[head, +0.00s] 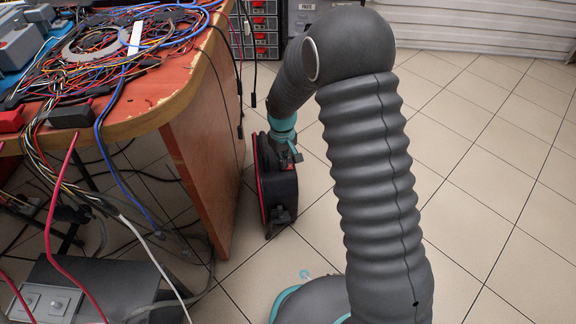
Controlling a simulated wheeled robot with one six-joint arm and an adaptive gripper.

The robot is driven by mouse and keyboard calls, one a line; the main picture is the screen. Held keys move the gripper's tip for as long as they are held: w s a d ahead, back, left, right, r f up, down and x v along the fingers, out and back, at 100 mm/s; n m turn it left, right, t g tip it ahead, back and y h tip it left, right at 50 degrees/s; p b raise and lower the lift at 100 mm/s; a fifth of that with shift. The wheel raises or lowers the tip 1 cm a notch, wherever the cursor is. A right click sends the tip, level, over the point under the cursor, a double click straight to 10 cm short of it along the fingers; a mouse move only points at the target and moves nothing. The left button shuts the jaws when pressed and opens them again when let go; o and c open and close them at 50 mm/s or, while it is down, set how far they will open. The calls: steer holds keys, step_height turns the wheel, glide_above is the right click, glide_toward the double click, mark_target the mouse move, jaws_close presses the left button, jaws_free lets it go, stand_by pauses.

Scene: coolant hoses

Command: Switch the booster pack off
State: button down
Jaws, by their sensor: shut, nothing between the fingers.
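A black case with a red edge (278,192) stands upright on the floor against the end of the wooden table. It may be the booster pack, but I see no label and cannot make out a switch on it. My gripper (291,160) is at the end of my grey arm, below a teal ring, pointing down at the top of this case. It is shut with nothing held. It is small and dark against the case, so I cannot tell whether it touches it. My arm hides part of the floor to the right.
The wooden table (208,150) at left carries tangled wires (95,60), some hanging down to the floor. A dark box with a light switch plate (45,302) lies at lower left. Drawers (263,25) stand behind. The tiled floor (500,190) at right is clear.

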steer(key=shift+f, duration=0.15)
steer(key=shift+r, duration=0.2)
steer(key=shift+r+p, duration=2.35)
steer(key=shift+r, duration=1.05)
